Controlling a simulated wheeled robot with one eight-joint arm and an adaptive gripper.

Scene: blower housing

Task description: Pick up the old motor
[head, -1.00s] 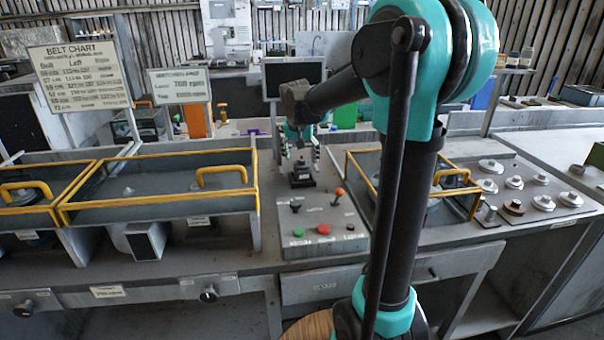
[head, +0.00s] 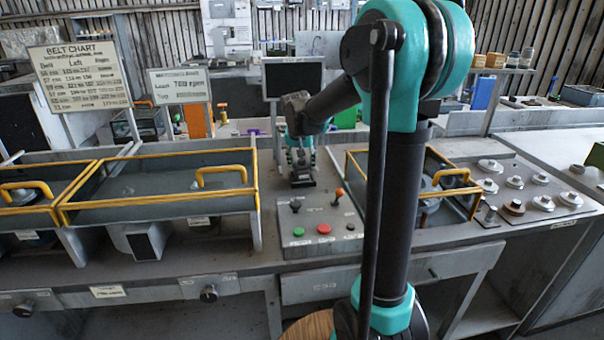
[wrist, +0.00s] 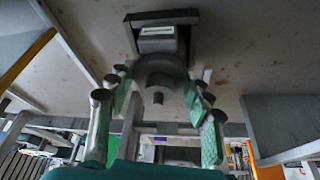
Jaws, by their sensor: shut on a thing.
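The old motor is a small grey cylinder with a short shaft on a dark square base. In the head view the motor (head: 302,181) stands upright on the grey bench panel, its upper part hidden by my gripper (head: 301,160). In the wrist view the motor (wrist: 160,66) sits between the fingers of my gripper (wrist: 158,82), its shaft pointing towards the camera. The green-padded fingers are shut on the motor from both sides. I cannot tell any gap between the base and the panel.
Yellow-railed bays stand left (head: 160,180) and right (head: 440,175) of the motor. In front are two levers (head: 338,195) and green and red buttons (head: 324,229). A dark monitor (head: 292,78) stands behind. Several round metal parts (head: 515,182) lie at the right.

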